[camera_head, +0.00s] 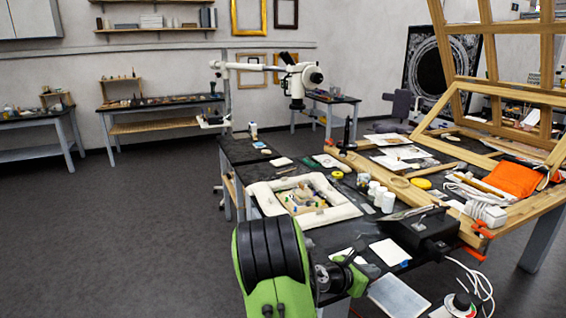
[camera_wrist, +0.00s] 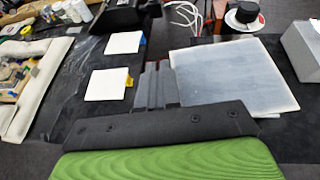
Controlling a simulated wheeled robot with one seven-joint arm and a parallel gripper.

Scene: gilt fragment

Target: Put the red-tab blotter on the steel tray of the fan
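My gripper (camera_wrist: 155,85) shows as dark fingers beyond the black and green wrist housing in the wrist view. They point down over the dark bench top, left of a pale grey flat plate; I cannot tell their gap. Two white square blotters lie left of the fingers: one with a blue tab (camera_wrist: 124,43), one with a yellow tab (camera_wrist: 105,85). A black box (camera_head: 420,232) with a thin, shiny, tray-like piece (camera_head: 405,213) on top may be the fan. The pale grey plate (camera_wrist: 235,75) also shows in the head view (camera_head: 398,298).
A cream padded frame (camera_head: 262,198) with a gilt fragment lies on the bench's left. White jars (camera_head: 388,202) stand behind the black box. A black-capped round object (camera_wrist: 245,18) and a grey box (camera_wrist: 302,50) flank the plate.

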